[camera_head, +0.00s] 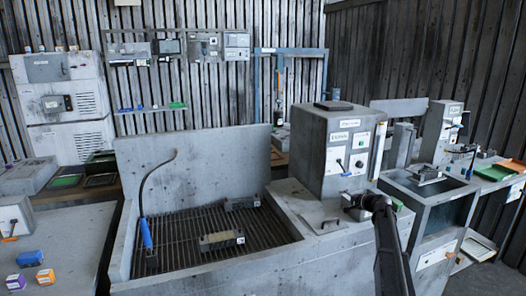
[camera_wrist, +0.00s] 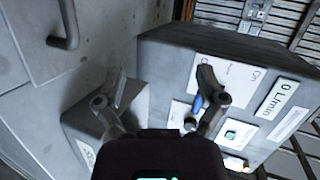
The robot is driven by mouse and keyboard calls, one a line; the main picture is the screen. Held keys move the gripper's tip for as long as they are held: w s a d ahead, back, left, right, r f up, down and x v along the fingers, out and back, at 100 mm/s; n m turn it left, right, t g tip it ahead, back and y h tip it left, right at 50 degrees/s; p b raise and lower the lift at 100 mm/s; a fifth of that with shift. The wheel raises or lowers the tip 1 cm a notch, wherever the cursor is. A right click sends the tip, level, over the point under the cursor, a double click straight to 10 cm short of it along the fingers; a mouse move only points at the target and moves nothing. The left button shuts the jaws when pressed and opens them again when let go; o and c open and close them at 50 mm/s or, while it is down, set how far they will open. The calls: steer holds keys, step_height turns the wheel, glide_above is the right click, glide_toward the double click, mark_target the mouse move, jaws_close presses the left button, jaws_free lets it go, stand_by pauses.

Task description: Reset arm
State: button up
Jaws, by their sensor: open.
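My gripper (camera_head: 352,203) is at the end of my black arm, in front of the grey control box (camera_head: 333,125) on the blower housing. In the wrist view my gripper (camera_wrist: 155,88) is open, its two fingers spread with nothing held between them. The box's white control panel (camera_wrist: 240,95) lies beyond the fingers. A blue-tipped lever (camera_wrist: 196,104) on it shows close beside the right finger; I cannot tell whether they touch. The same lever shows in the head view (camera_head: 343,168).
A grated basin (camera_head: 185,222) holds two grey blocks and a blue-handled hooked hose (camera_head: 146,232). A lid handle (camera_head: 330,222) rises near my gripper. A water tank (camera_head: 430,192) stands at right. Small blue and orange boxes sit on the left table (camera_head: 70,225).

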steer(key=s+a+f+n+g+h+p, duration=0.1)
steer(key=s+a+f+n+g, duration=0.25)
steer(key=s+a, duration=0.65)
steer(key=s+a+f+n+g+h, duration=0.1)
steer(key=s+a+f+n+g, duration=0.4)
steer(key=s, duration=0.8)
steer(key=s+a+n+g+h, duration=0.1)
steer(key=s+h, duration=0.2)
steer(key=s, duration=0.8)
steer(key=s+a+f+n+g+h, duration=0.1)
steer(key=s+g+h, duration=0.1)
steer(key=s, duration=1)
steer(key=shift+s+a+f+h+p, duration=0.2)
steer(key=shift+s+a+h+p, duration=0.1)
steer(key=shift+h+p, duration=0.15)
